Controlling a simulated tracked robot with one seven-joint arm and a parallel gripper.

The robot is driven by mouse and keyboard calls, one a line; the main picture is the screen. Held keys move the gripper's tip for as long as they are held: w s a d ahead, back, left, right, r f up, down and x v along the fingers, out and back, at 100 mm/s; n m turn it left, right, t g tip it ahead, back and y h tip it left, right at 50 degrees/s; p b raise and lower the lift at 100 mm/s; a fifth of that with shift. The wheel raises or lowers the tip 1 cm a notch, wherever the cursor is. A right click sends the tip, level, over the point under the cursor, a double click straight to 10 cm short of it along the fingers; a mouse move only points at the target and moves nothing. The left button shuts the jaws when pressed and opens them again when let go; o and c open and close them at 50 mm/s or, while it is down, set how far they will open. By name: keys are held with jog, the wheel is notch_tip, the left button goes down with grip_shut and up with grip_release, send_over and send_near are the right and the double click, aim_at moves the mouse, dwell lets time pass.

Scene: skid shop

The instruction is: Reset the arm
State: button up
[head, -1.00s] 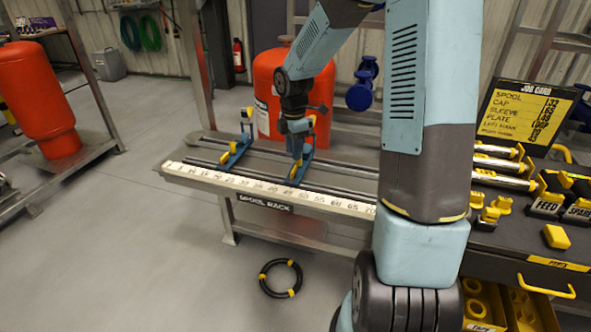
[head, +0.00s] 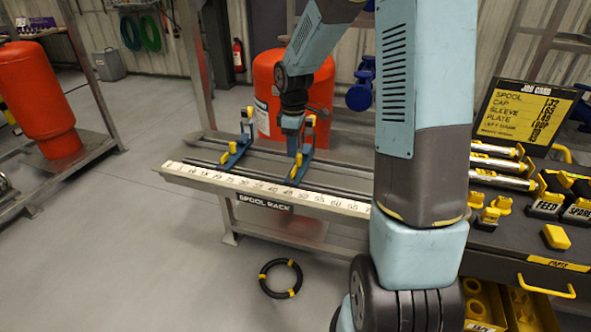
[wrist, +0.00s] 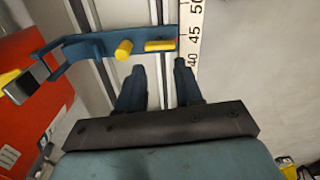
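My gripper (head: 293,135) hangs at the end of my arm, just above and behind the right blue stand (head: 300,168) on the spool rack (head: 180,172). In the wrist view its two dark blue fingers (wrist: 158,78) are apart with nothing between them, so it is open. The right blue stand also shows in the wrist view (wrist: 88,42), beyond the fingertips, with a yellow knob and a yellow bar. A second blue stand (head: 237,153) is to the left on the same rails. The fingertips are small and partly hard to see in the head view.
A red tank (head: 266,95) stands behind the rack. A white number scale (head: 240,184) runs along the rack's front edge. A black ring with yellow bands (head: 280,279) is on the floor. On the right are a parts bench and the job card (head: 527,115).

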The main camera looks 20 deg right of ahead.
jog(key=shift+r+m, duration=0.1)
jog(key=shift+m, duration=0.5)
jog(key=shift+s+r, duration=0.1)
jog(key=shift+r, duration=0.2)
jog(key=s+r+m+t, duration=0.2)
jog(key=s+r+m, duration=0.3)
jog(key=s+r, duration=0.5)
jog(key=s+r+m+t, duration=0.3)
jog(key=s+r, duration=0.7)
jog(key=s, duration=0.8)
jog(key=shift+d+r+m+t, duration=0.2)
jog(key=shift+r+m+t, duration=0.1)
jog(key=shift+m, duration=1.1)
jog(key=shift+d, duration=0.15)
